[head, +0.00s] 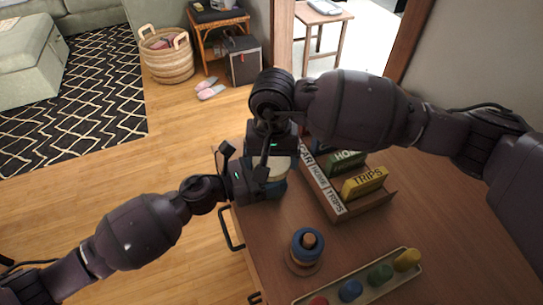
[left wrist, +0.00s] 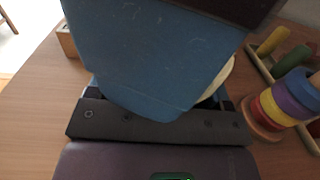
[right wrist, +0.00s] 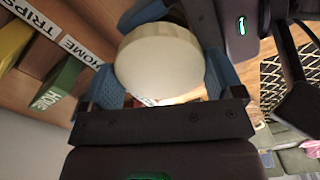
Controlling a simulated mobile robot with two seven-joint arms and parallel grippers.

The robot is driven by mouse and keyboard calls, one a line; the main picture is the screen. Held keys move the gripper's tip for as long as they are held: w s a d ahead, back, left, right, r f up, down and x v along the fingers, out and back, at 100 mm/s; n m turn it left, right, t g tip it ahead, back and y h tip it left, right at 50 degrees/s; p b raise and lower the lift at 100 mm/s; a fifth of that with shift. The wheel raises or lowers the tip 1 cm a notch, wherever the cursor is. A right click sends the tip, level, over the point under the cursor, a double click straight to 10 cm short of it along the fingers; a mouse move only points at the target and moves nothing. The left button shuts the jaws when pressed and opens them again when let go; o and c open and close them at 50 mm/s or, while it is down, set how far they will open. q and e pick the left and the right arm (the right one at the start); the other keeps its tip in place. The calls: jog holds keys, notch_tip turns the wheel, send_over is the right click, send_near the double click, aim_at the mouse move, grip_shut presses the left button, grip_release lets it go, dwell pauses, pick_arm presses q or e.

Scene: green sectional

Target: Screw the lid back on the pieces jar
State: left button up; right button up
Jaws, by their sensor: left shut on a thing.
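The jar's round cream lid (head: 284,166) shows under my right gripper (head: 272,150), near the table's left edge. In the right wrist view the lid (right wrist: 160,62) lies between the blue fingers of my right gripper (right wrist: 163,85), filling most of the gap; whether they press on it is unclear. My left gripper (head: 262,182) comes in from the left, low beside the lid, and is shut on the jar. The jar body is mostly hidden by the grippers. In the left wrist view a large blue finger blocks the middle, with the lid's pale edge (left wrist: 228,78) behind it. Thread seating cannot be seen.
A wooden tray with game boxes, including the yellow TRIPS box (head: 364,183), stands right of the jar. A ring stacker (head: 306,245) and a tray of coloured pegs (head: 362,288) are nearer. The table's right part is clear. A basket (head: 166,55) stands on the floor.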

jog(key=shift+c, duration=0.6)
jog(key=m, duration=1.1)
jog(key=shift+m, duration=0.4)
jog(key=m, duration=0.5)
jog(key=o, duration=0.8)
